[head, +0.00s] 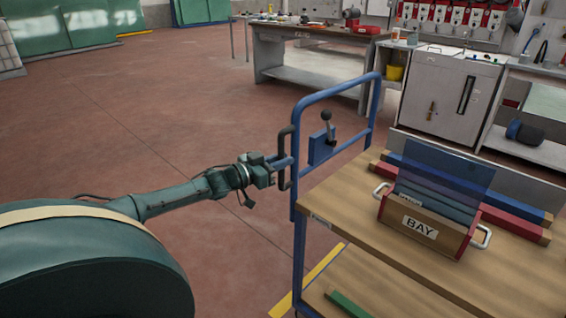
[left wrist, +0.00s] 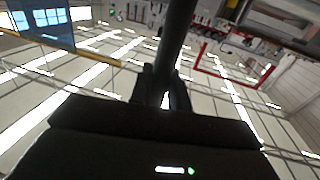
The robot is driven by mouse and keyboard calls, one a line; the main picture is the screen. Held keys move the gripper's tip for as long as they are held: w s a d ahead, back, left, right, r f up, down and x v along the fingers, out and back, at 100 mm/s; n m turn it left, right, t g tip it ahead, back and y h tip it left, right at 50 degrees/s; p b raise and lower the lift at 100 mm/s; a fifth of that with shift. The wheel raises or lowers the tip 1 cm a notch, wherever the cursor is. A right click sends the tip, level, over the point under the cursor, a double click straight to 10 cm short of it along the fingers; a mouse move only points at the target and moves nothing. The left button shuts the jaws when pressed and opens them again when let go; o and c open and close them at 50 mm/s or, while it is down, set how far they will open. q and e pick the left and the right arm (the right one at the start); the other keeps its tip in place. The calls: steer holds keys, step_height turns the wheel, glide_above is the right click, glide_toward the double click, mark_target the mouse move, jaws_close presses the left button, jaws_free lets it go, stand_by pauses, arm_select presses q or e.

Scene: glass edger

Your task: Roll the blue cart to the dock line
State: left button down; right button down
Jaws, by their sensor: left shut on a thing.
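The blue cart (head: 299,245) stands at the right in the head view, with a blue tube frame, a wooden top and a lower shelf. A black upright handle (head: 285,145) is fixed to the left post of its frame. My left gripper (head: 282,163) is shut on this handle. In the left wrist view the dark handle bar (left wrist: 178,40) runs between the two fingers of my left gripper (left wrist: 165,88). A yellow floor line (head: 312,276) shows beside the cart's lower left; I cannot tell whether it is the dock line. My right gripper is out of view.
A wooden box labelled BAY (head: 420,228) holding dark panes rides on the cart top, beside blue and red bars. A lever (head: 327,125) sits on the cart frame. A workbench (head: 310,75) and white cabinet (head: 447,95) stand behind. The floor at left is clear.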

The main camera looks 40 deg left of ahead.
arm_select(q)
steer(key=shift+r, duration=0.15)
steer(key=c, duration=1.4)
jaws_free()
steer(key=p+v, duration=0.4)
steer(key=v, duration=0.9)
steer(key=shift+a, duration=0.1)
steer(key=shift+s, duration=0.15)
